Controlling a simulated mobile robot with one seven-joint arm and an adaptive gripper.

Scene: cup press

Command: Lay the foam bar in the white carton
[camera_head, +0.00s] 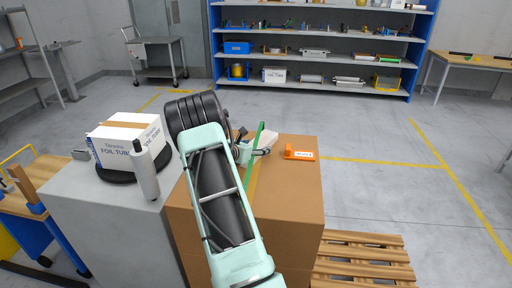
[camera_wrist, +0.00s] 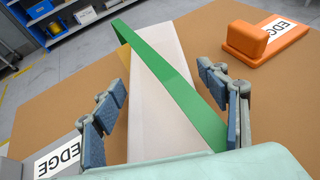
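A pale bar, which looks like the foam bar (camera_wrist: 150,110), lies on the brown box between my fingers in the wrist view. Its pale end also shows in the head view (camera_head: 268,138). A thin green strip (camera_wrist: 175,78) crosses it diagonally; I cannot tell whether it is part of the bar. My gripper (camera_wrist: 170,115) is open, with blue-padded fingers on either side of the bar and small gaps visible. In the head view my arm hides part of it. The white carton (camera_head: 112,152), printed "FOIL TUBE", stands on a black round plate at left, a tan strip along its top.
An orange block labelled "EDGE" (camera_wrist: 265,42) sits right of the bar on the brown box (camera_head: 295,200). A grey cylinder (camera_head: 145,172) stands upright before the carton on the grey cabinet (camera_head: 70,195). A wooden pallet (camera_head: 362,262) lies at right. Open floor lies beyond.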

